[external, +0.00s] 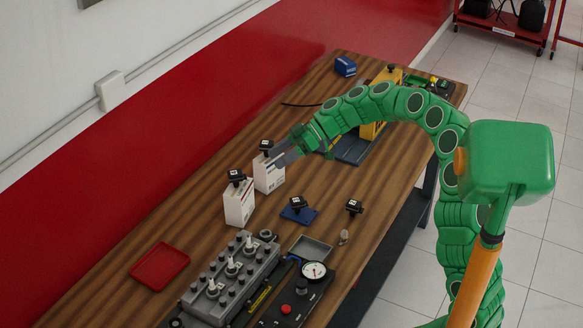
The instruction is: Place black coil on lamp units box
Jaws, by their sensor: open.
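Two white boxes stand upright on the wooden table, a nearer one (239,206) and a farther one (268,178). Their labels are too small to read, so I cannot tell which is the lamp units box. A black coil (236,176) sits on top of the nearer box and another black coil (266,145) on top of the farther box. A third black coil (297,204) rests on a blue pad, and a fourth (354,206) lies on bare table. My gripper (276,154) is open, its grey fingers beside the farther box's top, close to its coil. Contact cannot be made out.
A grey engine block (230,282) with white plugs and a gauge panel (302,290) fill the table's near end. A red tray (160,267) lies at left. A small grey tray (310,249) lies near the panel. A yellow unit (377,122) and blue box (345,66) stand farther back.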

